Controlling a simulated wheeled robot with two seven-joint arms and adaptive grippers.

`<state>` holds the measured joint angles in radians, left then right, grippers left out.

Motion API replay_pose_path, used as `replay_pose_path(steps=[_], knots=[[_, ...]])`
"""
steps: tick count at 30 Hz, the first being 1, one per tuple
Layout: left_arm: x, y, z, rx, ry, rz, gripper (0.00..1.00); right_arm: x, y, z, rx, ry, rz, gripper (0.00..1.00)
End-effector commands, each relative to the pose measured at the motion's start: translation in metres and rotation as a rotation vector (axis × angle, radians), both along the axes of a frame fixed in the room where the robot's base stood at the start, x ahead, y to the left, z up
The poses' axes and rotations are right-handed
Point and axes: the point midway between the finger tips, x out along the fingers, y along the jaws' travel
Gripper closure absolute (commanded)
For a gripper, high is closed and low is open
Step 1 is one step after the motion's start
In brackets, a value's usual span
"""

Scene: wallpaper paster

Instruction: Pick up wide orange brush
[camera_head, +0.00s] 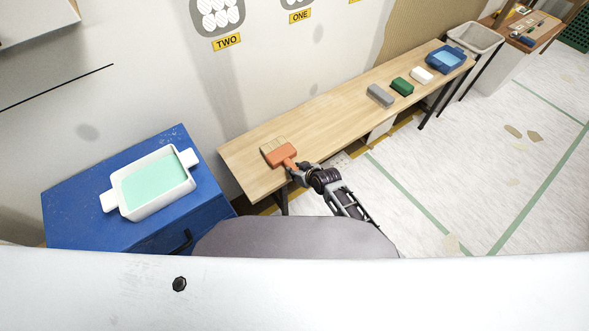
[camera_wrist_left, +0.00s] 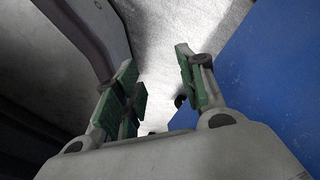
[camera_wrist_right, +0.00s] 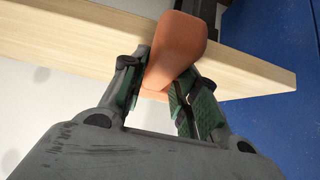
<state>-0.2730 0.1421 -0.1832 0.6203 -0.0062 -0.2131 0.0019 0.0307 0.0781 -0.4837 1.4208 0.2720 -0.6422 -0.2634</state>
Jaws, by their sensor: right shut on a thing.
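The wide orange brush (camera_head: 281,154) is at the near left end of the long wooden table, its wide head over the tabletop and its handle toward me. My right gripper (camera_head: 297,170) is at the handle. In the right wrist view the orange brush (camera_wrist_right: 178,48) sits between the green-padded fingers of my right gripper (camera_wrist_right: 158,98), which are shut on it. I cannot tell whether the head touches the table. My left gripper (camera_wrist_left: 162,82) shows only in the left wrist view; its fingers are apart with nothing between them.
The long wooden table (camera_head: 330,110) holds a grey block (camera_head: 380,95), a green block (camera_head: 402,86), a white block (camera_head: 421,75) and a blue tray (camera_head: 446,58). A blue cabinet (camera_head: 75,205) at left bears a white tray with mint-green liquid (camera_head: 155,183). Floor at right is open.

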Motion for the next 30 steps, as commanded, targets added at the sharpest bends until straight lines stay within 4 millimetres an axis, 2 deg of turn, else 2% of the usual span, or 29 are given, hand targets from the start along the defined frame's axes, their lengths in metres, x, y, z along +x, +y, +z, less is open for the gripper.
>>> replay_pose_path(steps=[11, 21, 30], knots=[[-0.001, 0.0, 0.008, 0.001, 0.002, -0.001, 0.6, 0.001, 0.0, 0.043, 0.001, -0.004, 0.001, 0.94], [-0.01, -0.006, 0.011, -0.006, 0.013, 0.0, 0.6, 0.001, 0.001, 0.085, 0.002, -0.004, 0.001, 0.94], [-0.017, -0.009, 0.012, -0.01, 0.02, 0.0, 0.6, 0.0, 0.001, 0.096, 0.002, -0.002, 0.0, 0.94]])
